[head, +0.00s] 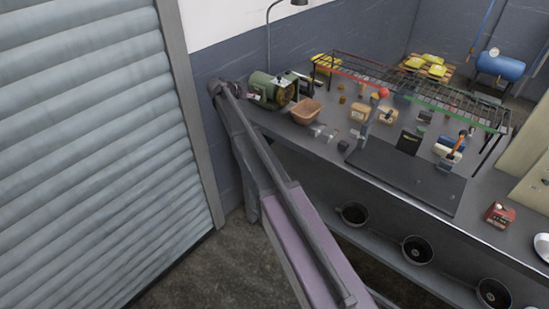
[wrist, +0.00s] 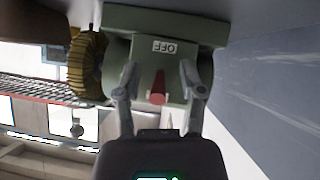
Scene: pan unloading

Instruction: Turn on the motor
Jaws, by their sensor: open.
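The green motor (head: 272,90) stands at the far left end of the workbench in the head view. In the wrist view the motor (wrist: 200,25) appears upside down, with an "OFF" label (wrist: 164,47) on its switch box. A red-tipped switch lever (wrist: 157,90) sticks out of the box near the label. My gripper (wrist: 157,76) is open, with one finger on each side of the lever. There is a visible gap between each finger and the lever. I cannot make out the gripper clearly in the head view.
A brown basket (head: 305,112) and several small parts are on the workbench right of the motor. A long wire rack (head: 410,88) stands behind them. A dark board (head: 405,178) lies at the front. A roller shutter (head: 80,150) is at the left.

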